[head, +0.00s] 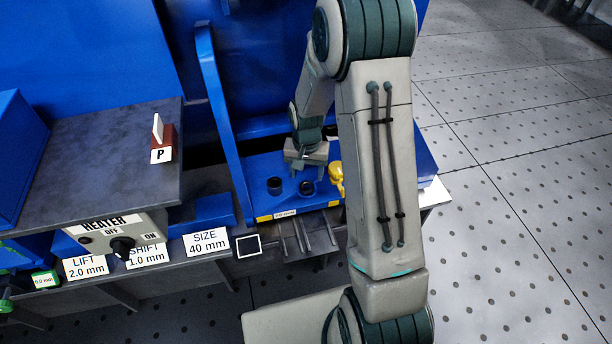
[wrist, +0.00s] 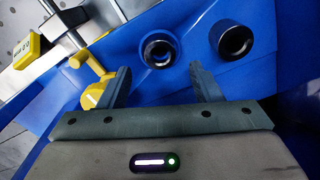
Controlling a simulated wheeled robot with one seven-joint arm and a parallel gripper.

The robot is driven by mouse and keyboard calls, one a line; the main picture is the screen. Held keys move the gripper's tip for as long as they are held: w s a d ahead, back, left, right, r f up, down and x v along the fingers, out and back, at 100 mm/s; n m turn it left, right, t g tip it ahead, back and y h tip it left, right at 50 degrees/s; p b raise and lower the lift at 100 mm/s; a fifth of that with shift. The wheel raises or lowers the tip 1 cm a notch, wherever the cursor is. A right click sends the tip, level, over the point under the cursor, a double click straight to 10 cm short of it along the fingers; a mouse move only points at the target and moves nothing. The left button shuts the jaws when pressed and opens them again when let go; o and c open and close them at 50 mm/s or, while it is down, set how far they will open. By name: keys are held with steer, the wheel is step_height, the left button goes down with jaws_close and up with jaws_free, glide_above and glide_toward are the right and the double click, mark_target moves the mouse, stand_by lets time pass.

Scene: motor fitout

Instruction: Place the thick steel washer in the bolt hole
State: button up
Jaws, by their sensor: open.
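My gripper (wrist: 162,82) is open, with nothing between its fingers. In the head view it hangs (head: 305,165) just above the blue plate. Two dark round pieces with openings are on that plate. The one nearer the yellow part (wrist: 158,50) has a paler rim inside and lies just beyond the space between my fingertips; it also shows in the head view (head: 307,188). The other, a dark ring or cup (wrist: 235,40), stands beside it, beyond my right finger. I cannot tell which, if either, is the thick steel washer or the bolt hole.
A yellow part (wrist: 97,68) is close to my left finger; it also shows in the head view (head: 336,178). A tall blue upright (head: 219,115) stands left of the plate. A heater box (head: 110,235) and a grey shelf (head: 90,165) are further left.

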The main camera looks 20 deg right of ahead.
steer(key=s+r+n, duration=0.1)
steer(key=s+r, duration=0.3)
steer(key=r, duration=0.4)
steer(key=s+r+n, duration=0.1)
steer(key=s+r, duration=0.4)
steer(key=r, duration=0.2)
steer(key=s+r+n+t, duration=0.1)
steer(key=s+r, duration=0.4)
steer(key=s, duration=0.6)
steer(key=shift+s+a+r+n+p, duration=0.3)
steer(key=shift+r+n+p, duration=0.15)
steer(key=shift+n, duration=0.45)
